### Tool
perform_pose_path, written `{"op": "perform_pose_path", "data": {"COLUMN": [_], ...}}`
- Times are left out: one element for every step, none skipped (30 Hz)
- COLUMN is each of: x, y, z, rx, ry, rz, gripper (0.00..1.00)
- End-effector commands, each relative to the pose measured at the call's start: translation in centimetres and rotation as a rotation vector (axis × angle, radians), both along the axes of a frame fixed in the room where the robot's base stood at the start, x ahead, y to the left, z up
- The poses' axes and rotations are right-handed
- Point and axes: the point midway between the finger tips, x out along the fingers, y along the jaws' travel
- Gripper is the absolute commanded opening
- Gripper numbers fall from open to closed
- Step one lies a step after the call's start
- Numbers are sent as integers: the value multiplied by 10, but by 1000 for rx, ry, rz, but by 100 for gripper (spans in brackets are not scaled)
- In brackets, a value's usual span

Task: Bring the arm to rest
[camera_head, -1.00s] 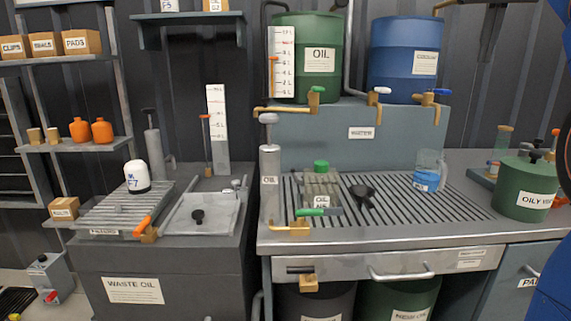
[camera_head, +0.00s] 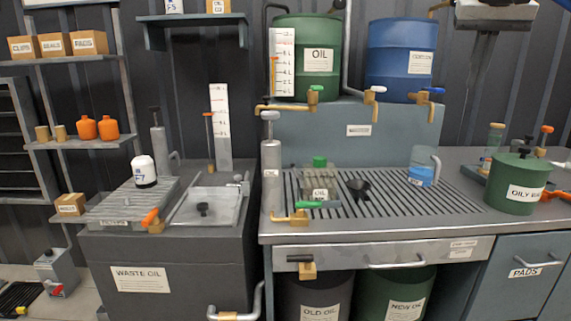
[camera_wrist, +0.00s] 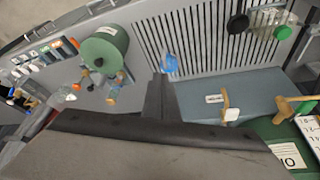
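My gripper (camera_wrist: 160,84) shows in the wrist view as a dark narrow pair of fingers, close together, extending from a wide grey body across the bottom. Nothing shows held between them. Beyond the fingertips, a jug of blue liquid (camera_wrist: 170,63) stands on the slatted bench top, apart from the gripper as far as I can tell. In the head view a wide grey block with a dark stem hangs at the top right, above the bench; it appears to be my arm's end.
The bench grate (camera_head: 450,200) carries the blue jug (camera_head: 421,172), a black funnel (camera_head: 359,187) and an oil container (camera_head: 320,185). A green oily-waste bin (camera_head: 517,190) stands at right. The oil drum (camera_head: 307,60) and blue drum (camera_head: 400,55) stand behind. Waste-oil station (camera_head: 140,279) is at left.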

Motion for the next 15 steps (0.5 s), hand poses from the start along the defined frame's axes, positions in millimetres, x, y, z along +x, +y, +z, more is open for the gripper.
{"op": "perform_pose_path", "data": {"x": [-7,-11,-16,-21,-26,-33,-39,-44,-52,-58,-64,-73,-79,-86,-95], "y": [6,10,15,19,23,30,34,38,44,48,53,58,62,66,71], "z": [-10,-17,-28,-37,-46,-61,-71,-82,-98,-109,-121,-137,-150,-163,-180], "rx": [0,0,-1,-1,-2,-2,-3,-3,-2,-2,-2,-2,-2,-2,-2], "ry": [2,1,2,3,1,2,2,1,1,0,0,0,-2,-2,-2], "rz": [15,25,38,49,61,78,92,104,120,132,144,160,171,183,199], "gripper": [0,0,0,0,0,0,0,0,0,0,0,0,0,0,0]}}
